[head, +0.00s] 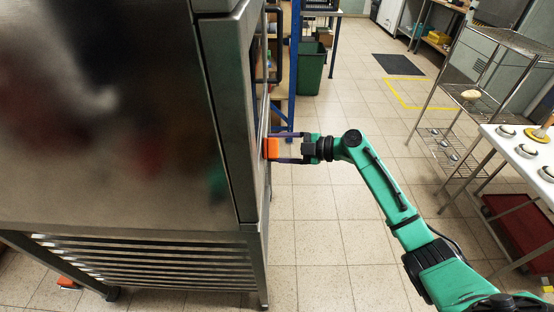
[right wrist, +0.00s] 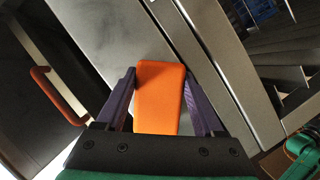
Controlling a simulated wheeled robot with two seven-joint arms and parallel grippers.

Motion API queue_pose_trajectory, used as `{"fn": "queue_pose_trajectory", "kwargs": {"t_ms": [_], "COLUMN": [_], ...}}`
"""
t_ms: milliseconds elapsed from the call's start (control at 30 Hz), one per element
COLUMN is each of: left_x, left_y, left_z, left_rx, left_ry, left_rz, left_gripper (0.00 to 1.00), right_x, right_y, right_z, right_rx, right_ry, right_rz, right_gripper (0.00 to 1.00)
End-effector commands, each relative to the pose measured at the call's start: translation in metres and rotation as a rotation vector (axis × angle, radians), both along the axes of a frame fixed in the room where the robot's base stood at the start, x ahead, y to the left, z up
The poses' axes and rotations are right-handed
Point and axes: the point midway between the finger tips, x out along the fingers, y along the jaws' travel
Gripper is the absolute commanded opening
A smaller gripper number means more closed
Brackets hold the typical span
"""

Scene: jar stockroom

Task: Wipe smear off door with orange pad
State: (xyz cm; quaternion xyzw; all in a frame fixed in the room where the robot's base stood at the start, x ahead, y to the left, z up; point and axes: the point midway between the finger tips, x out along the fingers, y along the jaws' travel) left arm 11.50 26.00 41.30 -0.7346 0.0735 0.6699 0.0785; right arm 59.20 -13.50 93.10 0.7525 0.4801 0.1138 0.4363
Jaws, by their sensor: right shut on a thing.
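The orange pad (head: 271,148) is held at the front face of the steel cabinet (head: 222,110). It also shows in the right wrist view (right wrist: 160,98), between the purple fingers of my right gripper (right wrist: 158,100). My right gripper (head: 288,148) is shut on the pad, and the green arm reaches in from the lower right. The pad's far end is close to the metal door surface (right wrist: 110,35); I cannot tell whether it touches. No smear can be made out in either view. My left gripper is not in view.
A wire rack (head: 470,95) and a white table (head: 520,150) with several round lidded items stand at the right. A green bin (head: 311,68) stands behind, by a blue post (head: 294,60). The tiled floor in the middle is clear.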

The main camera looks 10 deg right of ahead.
Motion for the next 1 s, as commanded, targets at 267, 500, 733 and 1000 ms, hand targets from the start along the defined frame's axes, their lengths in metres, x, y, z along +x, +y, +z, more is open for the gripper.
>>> {"fn": "queue_pose_trajectory", "kwargs": {"t_ms": [267,500,733,1000], "left_x": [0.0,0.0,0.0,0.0], "left_y": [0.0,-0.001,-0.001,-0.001], "left_z": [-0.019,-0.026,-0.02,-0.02], "left_rx": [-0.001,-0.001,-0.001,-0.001], "left_ry": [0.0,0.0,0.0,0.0], "left_rz": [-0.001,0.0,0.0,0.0], "left_gripper": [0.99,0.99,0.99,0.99], "right_x": [0.008,0.005,-0.02,-0.03], "right_y": [-0.002,0.001,0.008,0.011], "right_z": [-0.001,0.001,0.001,0.001], "right_rx": [0.001,0.0,0.0,0.002], "right_ry": [0.0,0.001,0.002,0.0], "right_rz": [0.001,0.0,0.002,0.0], "right_gripper": [0.25,0.25,0.25,0.25]}}
